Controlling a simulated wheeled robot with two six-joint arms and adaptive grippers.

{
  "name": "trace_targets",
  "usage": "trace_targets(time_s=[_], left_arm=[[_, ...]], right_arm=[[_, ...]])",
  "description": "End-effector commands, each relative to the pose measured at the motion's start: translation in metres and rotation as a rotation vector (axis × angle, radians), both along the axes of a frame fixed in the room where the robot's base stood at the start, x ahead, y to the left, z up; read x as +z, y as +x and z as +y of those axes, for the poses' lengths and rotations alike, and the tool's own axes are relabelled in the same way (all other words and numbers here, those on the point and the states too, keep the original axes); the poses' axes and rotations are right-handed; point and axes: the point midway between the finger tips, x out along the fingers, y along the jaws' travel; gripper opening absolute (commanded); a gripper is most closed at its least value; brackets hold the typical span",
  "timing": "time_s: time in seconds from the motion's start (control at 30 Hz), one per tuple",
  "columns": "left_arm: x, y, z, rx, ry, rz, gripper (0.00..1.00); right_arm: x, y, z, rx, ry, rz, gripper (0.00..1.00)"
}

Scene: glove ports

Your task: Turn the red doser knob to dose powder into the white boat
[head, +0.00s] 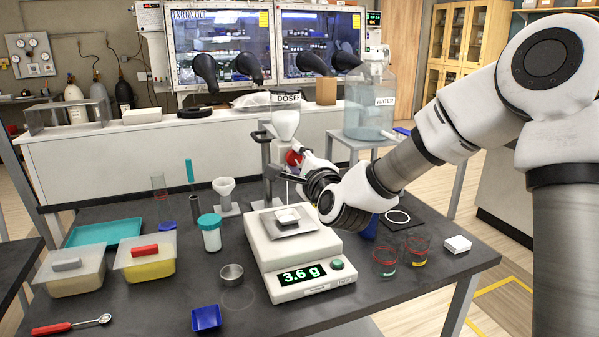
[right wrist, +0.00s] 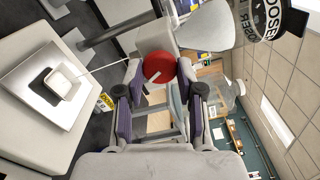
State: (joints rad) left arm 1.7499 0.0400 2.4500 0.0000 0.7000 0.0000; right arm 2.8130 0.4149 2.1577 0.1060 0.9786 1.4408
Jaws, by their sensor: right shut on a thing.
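The doser (head: 285,122) stands behind the scale, with a clear hopper labelled DOSER. Its red knob (head: 293,157) shows at its right side, partly hidden by my right gripper (head: 304,168). In the right wrist view the red knob (right wrist: 158,68) lies between the fingertips of my right gripper (right wrist: 160,80), which is shut on it. A thin white stream or rod runs from the doser toward the white boat (head: 288,216). The boat sits on the metal pan of the scale (head: 302,287), which reads 3.6 g. It also shows in the right wrist view (right wrist: 62,83). My left gripper is not in view.
Left of the scale stand a teal-lidded jar (head: 210,232), a white funnel on a stand (head: 226,194) and a metal cup (head: 231,274). A blue tray (head: 206,318) lies in front. Two beakers (head: 384,262) and a white block (head: 457,244) are at right.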

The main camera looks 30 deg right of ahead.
Motion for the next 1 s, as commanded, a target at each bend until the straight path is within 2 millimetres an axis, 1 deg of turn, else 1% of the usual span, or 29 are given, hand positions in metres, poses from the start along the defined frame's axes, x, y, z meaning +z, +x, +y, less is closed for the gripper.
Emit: trace_targets(time_s=[0.03,0.2,0.7,0.73,0.8,1.0], left_arm=[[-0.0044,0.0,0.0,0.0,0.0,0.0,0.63],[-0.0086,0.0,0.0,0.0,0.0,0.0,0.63],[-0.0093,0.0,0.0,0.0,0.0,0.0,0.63],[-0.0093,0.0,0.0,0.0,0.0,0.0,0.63],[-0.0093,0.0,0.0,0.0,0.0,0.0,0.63],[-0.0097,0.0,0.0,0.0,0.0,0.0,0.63]], right_arm=[[0.0041,0.0012,-0.001,-0.002,0.016,-0.019,0.03],[0.0064,0.0011,-0.0011,-0.002,0.065,-0.033,0.03],[0.0083,0.0011,-0.0013,-0.002,0.086,-0.039,0.03],[0.0083,0.0011,-0.0013,-0.002,0.086,-0.039,0.41],[0.008,0.0011,-0.0013,-0.003,0.086,-0.039,0.63],[0.0049,0.0007,-0.0009,-0.002,0.088,-0.032,0.63]])
